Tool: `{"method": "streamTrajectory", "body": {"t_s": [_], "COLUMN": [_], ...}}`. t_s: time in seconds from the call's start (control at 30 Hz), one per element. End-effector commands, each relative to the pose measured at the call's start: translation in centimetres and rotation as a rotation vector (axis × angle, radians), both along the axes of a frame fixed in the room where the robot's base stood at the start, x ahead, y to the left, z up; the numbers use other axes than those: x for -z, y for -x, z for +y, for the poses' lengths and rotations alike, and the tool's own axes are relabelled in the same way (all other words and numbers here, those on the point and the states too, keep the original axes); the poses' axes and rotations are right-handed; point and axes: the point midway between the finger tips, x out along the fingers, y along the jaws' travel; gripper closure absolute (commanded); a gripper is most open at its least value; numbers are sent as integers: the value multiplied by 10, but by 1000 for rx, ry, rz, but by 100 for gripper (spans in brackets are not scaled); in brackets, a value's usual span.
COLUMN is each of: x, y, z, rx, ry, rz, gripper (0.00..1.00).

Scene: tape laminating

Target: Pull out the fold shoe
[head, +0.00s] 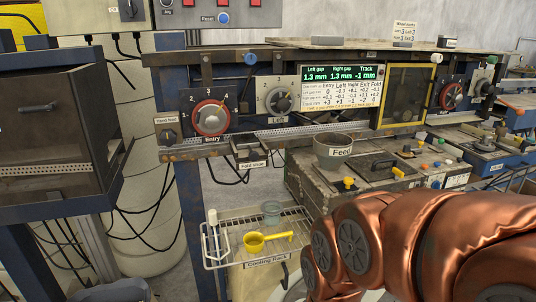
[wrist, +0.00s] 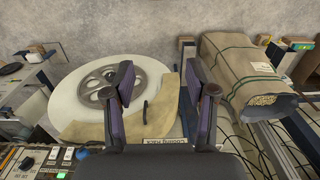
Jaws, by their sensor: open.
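The fold shoe (head: 246,149) is a small grey metal piece at the front edge of the machine's rail in the head view, just above a label reading "Fold shoe" (head: 252,164). I cannot make it out in the wrist view. My gripper (wrist: 159,72) shows in the wrist view with its two dark fingers spread wide and nothing between them. In the head view only my copper-coloured arm shows at the lower right; the gripper is out of sight there, so its distance from the fold shoe cannot be told.
The red Entry dial (head: 210,117) and Left dial (head: 279,101) stand above the rail. A Feed cup (head: 340,153) is to the right. The wrist view shows a large reel (wrist: 100,88) and brown sack (wrist: 240,75).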

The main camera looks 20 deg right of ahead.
Motion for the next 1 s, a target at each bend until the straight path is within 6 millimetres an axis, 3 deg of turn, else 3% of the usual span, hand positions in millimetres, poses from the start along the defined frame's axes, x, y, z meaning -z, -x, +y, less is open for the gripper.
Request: {"method": "streamTrajectory", "body": {"t_s": [0.1,0.27,0.4,0.6,0.8,1.0], "x": [12,6,-8,-45,-91,-128], "y": [-63,-153,-224,-313,-377,-407], "z": [3,5,7,7,4,-1], "rx": [-11,-16,-19,-15,-4,9], "ry": [-9,-20,-27,-30,-22,-10], "rz": [-173,-436,-662,-988,-1295,-1502], "gripper": [44,44,44,44,44,44]}}
